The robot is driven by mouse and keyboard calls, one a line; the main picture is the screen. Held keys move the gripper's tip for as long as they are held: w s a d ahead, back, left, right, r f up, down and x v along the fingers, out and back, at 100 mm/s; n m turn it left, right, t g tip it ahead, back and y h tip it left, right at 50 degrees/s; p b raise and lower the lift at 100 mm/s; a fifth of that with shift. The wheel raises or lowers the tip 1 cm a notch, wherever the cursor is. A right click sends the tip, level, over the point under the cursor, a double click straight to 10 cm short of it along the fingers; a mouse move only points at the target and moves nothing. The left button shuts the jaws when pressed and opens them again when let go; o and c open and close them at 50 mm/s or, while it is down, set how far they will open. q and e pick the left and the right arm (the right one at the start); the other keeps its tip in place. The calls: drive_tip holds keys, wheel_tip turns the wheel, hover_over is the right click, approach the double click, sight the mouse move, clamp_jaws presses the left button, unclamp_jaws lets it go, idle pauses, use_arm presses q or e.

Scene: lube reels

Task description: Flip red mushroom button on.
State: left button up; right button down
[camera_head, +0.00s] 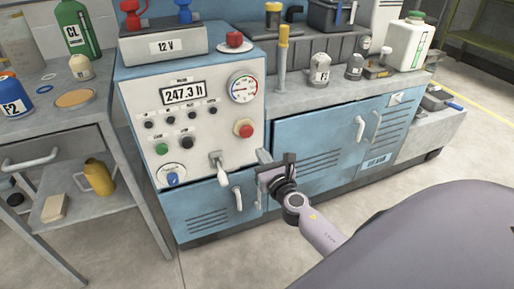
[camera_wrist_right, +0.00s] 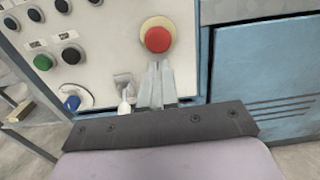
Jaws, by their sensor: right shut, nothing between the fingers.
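The red mushroom button (camera_head: 244,128) sits on the lower right of the white control panel (camera_head: 215,106), on a pale round collar. In the right wrist view the button (camera_wrist_right: 157,39) is straight ahead, just beyond the fingertips. My right gripper (camera_head: 263,156) is in front of the panel, below and slightly right of the button in the head view. Its fingers (camera_wrist_right: 160,66) are shut together and empty, with tips close under the button; whether they touch it I cannot tell. My left gripper is not in view.
Beside the button are a green button (camera_head: 162,149), a black button (camera_head: 187,143), a white-handled lever (camera_head: 221,170) and a blue knob (camera_head: 172,180). A gauge (camera_head: 243,88) is above. Blue cabinet doors (camera_head: 315,140) are right. A side table (camera_head: 55,140) stands left.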

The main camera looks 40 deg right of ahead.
drive_tip(key=shift+v, duration=3)
drive_tip(key=shift+a, duration=0.1)
